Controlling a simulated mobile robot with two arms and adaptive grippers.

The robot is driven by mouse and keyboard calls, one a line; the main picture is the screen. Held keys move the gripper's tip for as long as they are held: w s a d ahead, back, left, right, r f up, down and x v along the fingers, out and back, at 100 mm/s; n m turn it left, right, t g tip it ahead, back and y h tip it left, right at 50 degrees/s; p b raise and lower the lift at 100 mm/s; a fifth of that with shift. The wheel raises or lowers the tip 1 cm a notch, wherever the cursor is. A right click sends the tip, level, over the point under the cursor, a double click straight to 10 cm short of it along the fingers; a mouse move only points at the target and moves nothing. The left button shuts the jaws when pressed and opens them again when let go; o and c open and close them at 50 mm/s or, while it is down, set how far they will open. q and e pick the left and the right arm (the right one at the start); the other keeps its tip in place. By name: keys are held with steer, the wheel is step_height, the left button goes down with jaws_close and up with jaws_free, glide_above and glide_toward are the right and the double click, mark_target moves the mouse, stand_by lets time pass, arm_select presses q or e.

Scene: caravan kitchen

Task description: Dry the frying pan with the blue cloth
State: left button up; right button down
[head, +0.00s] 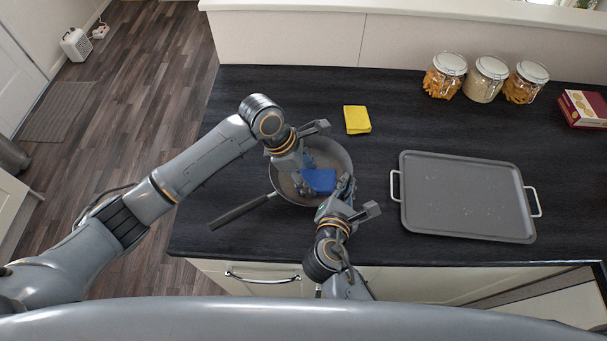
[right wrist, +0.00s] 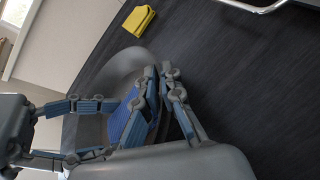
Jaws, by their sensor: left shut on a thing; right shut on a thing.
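The dark frying pan (head: 334,153) lies on the black counter, its handle (head: 240,212) pointing to the lower left. The blue cloth (head: 321,180) is bunched inside the pan, toward its near right side. My left gripper (head: 304,187) reaches into the pan and is shut on the cloth; its fingers partly hide the contact. My right gripper (head: 346,185) is shut on the pan's right rim, close beside the cloth. In the right wrist view its fingers (right wrist: 165,88) are close together at the rim, with the cloth (right wrist: 128,118) just behind them.
A yellow cloth (head: 357,119) lies behind the pan. A grey tray (head: 468,197) with side handles lies to the right. Several glass jars (head: 487,79) and a red box (head: 583,108) stand at the back right. The counter's left end is clear.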

arm_select(q)
steer(key=shift+w+d, duration=0.65)
steer(key=shift+d, duration=0.1)
steer(key=shift+w+r, duration=0.15)
steer(key=shift+w, duration=1.2)
steer(key=shift+w+a, duration=0.1)
steer(key=shift+a, duration=0.1)
steer(key=shift+a, duration=0.1)
steer(key=shift+w+a, duration=0.2)
steer(key=shift+a, duration=0.45)
steer(key=shift+w+a, duration=0.2)
steer(key=shift+a, duration=0.45)
steer(key=shift+s+a+f, duration=0.25)
steer(key=shift+s+a, duration=0.7)
steer(key=shift+a, duration=0.1)
steer(key=shift+s+d, duration=0.15)
steer(key=shift+s, duration=0.55)
steer(key=shift+s+d, duration=0.1)
steer(key=shift+s, duration=0.6)
steer(key=shift+d, duration=0.1)
